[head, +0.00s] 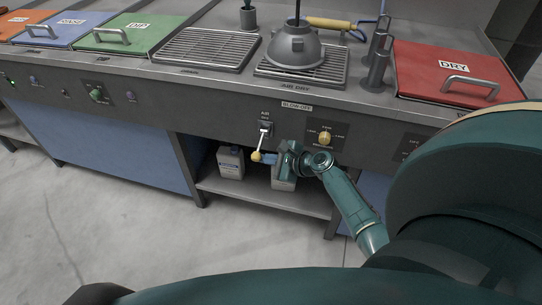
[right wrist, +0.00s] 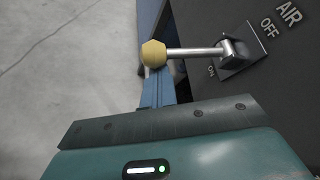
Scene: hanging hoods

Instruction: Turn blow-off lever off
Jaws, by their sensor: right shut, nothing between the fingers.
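The blow-off lever (head: 261,142) is a metal rod with a yellow ball knob (head: 257,156), mounted on the bench's front panel below an AIR OFF label. It points downward, and in the right wrist view the rod (right wrist: 193,52) lies by the ON mark, away from OFF. My right gripper (head: 265,158) is shut and empty, with its blue fingers right beside the knob. In the right wrist view the fingers (right wrist: 160,88) reach up to the knob (right wrist: 154,53); whether they touch it I cannot tell. My left gripper is not in view.
A yellow selector knob (head: 324,138) sits on the panel right of the lever. Jugs (head: 230,162) stand on the shelf below. A grey hood-shaped part (head: 294,47) rests on the air-dry grate. A red DRY lid (head: 447,75) is at right. Open floor lies in front.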

